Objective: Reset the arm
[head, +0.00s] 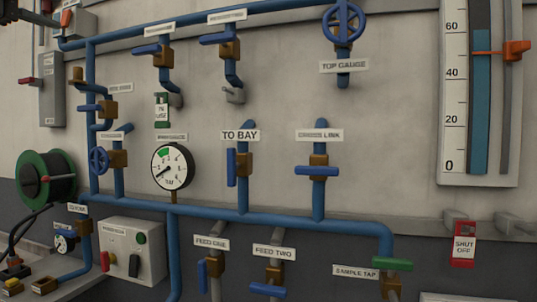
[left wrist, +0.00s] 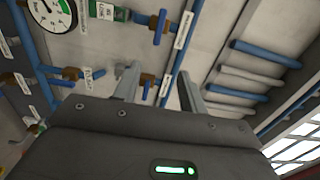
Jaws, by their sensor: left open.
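My left gripper (left wrist: 157,75) shows in the left wrist view with its two fingers apart and nothing between them. Beyond the fingers are the pipe wall, blue valve handles and the white round gauge (left wrist: 48,12). I cannot tell how far the fingertips are from the wall. My right gripper is not in view.
The head view shows blue pipes (head: 275,221) with several valves on a grey wall. The round gauge (head: 172,167), a hose reel (head: 46,178), a switch box (head: 134,236) and a tall level scale (head: 456,100) stand around them.

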